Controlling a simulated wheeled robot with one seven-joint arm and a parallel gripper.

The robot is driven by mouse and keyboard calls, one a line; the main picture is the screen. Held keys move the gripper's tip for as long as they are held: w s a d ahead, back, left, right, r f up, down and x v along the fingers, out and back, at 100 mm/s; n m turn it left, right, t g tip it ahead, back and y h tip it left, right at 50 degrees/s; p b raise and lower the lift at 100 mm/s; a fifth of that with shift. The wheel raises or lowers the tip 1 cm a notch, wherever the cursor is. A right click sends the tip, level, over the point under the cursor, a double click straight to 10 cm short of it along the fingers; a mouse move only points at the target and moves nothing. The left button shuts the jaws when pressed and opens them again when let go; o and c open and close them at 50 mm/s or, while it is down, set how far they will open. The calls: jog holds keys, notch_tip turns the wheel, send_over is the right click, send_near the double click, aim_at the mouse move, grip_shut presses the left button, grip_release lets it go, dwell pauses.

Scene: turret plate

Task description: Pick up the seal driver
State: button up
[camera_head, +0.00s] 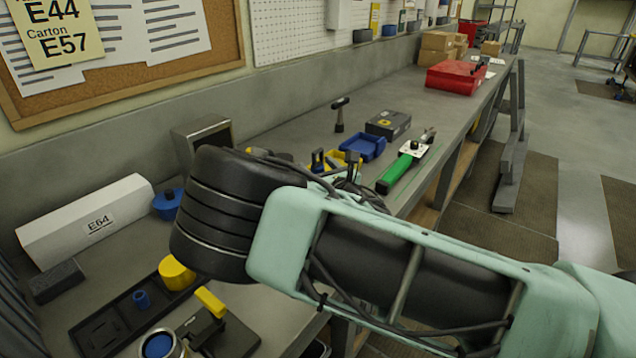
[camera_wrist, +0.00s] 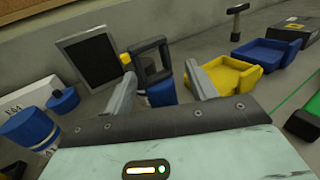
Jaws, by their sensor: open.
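My gripper (camera_wrist: 160,74) is open, its two grey fingers apart in the wrist view. Between and beyond the fingers stands an upright tool with a black loop-shaped handle (camera_wrist: 150,58) and a blue lower body (camera_wrist: 161,93). No label marks it as the seal driver, and I cannot tell whether a finger touches it. Its lower end is hidden by my gripper. A low blue piece with a dark knob (camera_wrist: 63,100) sits to the left; it also shows in the head view (camera_head: 167,204). In the head view my arm hides the gripper.
A yellow bin (camera_wrist: 226,75) and a blue bin (camera_wrist: 271,54) stand to the right, with a hammer (camera_wrist: 237,20) behind. A grey-framed panel (camera_wrist: 88,58) and a blue cylinder (camera_wrist: 27,130) are at left. A green-handled tool (camera_head: 399,170) lies near the bench edge.

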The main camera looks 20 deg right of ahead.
jog(key=c, duration=1.1)
jog(key=shift+r, duration=0.15)
